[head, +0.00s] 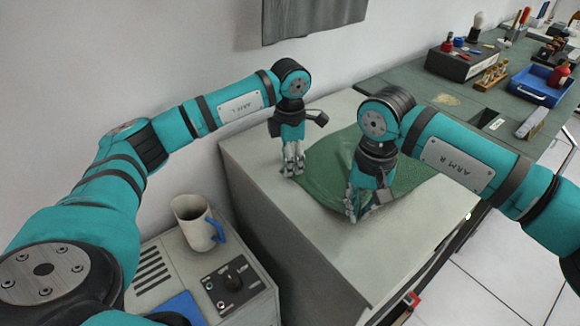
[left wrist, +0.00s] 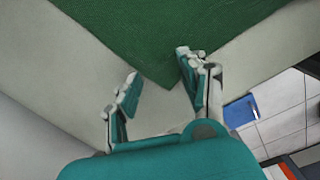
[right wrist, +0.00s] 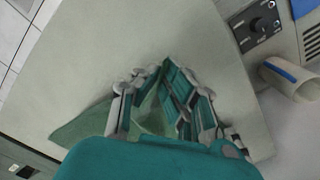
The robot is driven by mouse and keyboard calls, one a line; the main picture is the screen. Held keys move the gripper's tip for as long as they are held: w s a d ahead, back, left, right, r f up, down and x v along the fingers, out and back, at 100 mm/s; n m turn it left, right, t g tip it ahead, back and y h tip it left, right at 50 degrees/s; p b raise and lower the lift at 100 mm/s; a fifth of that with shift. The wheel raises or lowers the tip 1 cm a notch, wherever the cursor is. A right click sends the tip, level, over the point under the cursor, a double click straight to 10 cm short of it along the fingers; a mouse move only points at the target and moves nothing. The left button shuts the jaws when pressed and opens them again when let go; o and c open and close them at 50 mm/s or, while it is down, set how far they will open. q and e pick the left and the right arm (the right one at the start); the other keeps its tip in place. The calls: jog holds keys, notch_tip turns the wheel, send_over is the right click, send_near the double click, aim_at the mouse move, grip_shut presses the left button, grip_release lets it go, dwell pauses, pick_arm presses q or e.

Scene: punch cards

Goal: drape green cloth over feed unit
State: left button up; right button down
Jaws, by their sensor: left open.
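The green cloth (head: 330,168) lies over part of the pale top of a large box-shaped unit (head: 270,185), apparently the feed unit. Part of the cloth is hidden behind my right gripper. My left gripper (head: 292,168) is open above the unit's top, at the cloth's left side. In the left wrist view, a corner of the cloth (left wrist: 165,45) points between its spread fingers (left wrist: 158,75). My right gripper (head: 355,208) is low at the cloth's near edge. In the right wrist view its fingertips (right wrist: 155,70) come together, with green cloth (right wrist: 85,122) between and beside the fingers.
A white mug with a blue handle (head: 197,222) stands on a lower grey control box (head: 180,265) at the near left. A green-topped bench (head: 445,100) behind holds a blue tray (head: 540,85) and tools. The near part of the unit's top is bare.

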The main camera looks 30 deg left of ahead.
pick_arm(q)
jog(key=shift+f, duration=0.3)
grip_shut()
dwell(0.6)
jog(key=shift+r, duration=0.15)
jog(key=shift+r, duration=2.4)
